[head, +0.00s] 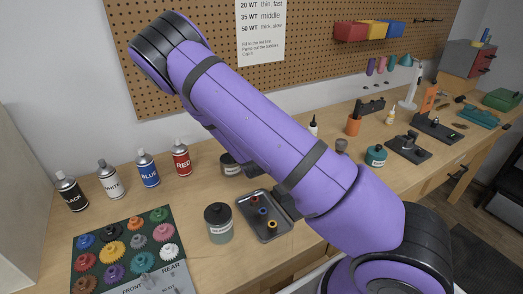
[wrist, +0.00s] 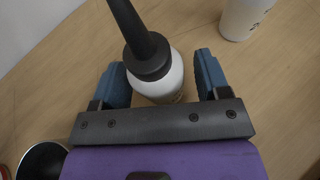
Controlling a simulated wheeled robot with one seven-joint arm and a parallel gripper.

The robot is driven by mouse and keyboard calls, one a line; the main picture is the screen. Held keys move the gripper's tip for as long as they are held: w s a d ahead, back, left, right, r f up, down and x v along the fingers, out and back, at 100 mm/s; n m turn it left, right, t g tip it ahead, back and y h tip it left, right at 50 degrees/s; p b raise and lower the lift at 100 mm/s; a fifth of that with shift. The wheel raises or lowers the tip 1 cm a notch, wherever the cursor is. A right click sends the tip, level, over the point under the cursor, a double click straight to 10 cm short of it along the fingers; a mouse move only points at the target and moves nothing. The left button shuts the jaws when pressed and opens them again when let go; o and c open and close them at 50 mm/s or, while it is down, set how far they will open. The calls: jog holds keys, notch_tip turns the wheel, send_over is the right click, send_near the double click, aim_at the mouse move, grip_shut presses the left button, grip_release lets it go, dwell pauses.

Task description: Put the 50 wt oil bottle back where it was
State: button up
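In the wrist view, a white bottle (wrist: 158,88) with a long black nozzle stands between the two blue fingers of my gripper (wrist: 162,82). The fingers are apart, with a visible gap between the bottle and the right finger; contact on the left side is unclear. The bottle's label is mostly hidden, so I cannot read its weight. A second white bottle (wrist: 243,18) stands at the upper right, its lettering cut off. In the head view, my purple arm hides my gripper; a small dark-capped white bottle (head: 313,127) shows just beyond the arm.
A dark round container (wrist: 42,160) is at the wrist view's lower left. On the wooden bench, a metal parts tray (head: 243,212), a grey lidded jar (head: 219,232) and several spray cans (head: 148,172) stand left of my arm. An orange cup (head: 353,125) stands beyond it.

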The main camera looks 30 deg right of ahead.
jog(key=shift+r, duration=0.1)
jog(key=shift+s+a+r, duration=0.1)
jog(key=shift+s+a, duration=0.1)
jog(key=v, duration=1.1)
jog(key=shift+s+r, duration=0.1)
jog(key=shift+s, duration=0.05)
jog(key=m, duration=0.1)
jog(key=m+g+y, duration=0.1)
jog(key=m, duration=0.1)
jog(key=a+m+g, duration=0.1)
jog(key=shift+s+r, duration=0.35)
jog(key=shift+r, duration=0.05)
jog(key=s+a+r+m+g+y, duration=0.15)
jog(key=s+r+m+y, duration=0.25)
jog(key=r+m, duration=0.4)
jog(key=s+a+r+m+g+y, duration=0.1)
jog(key=s+a+r+m+y, duration=0.25)
jog(key=r+m, duration=0.4)
jog(key=s+d+r+m+g, duration=0.1)
jog(key=s+d+r+m, duration=0.2)
jog(key=s+r+m, duration=0.6)
jog(key=s+r, duration=0.7)
jog(key=s, duration=0.4)
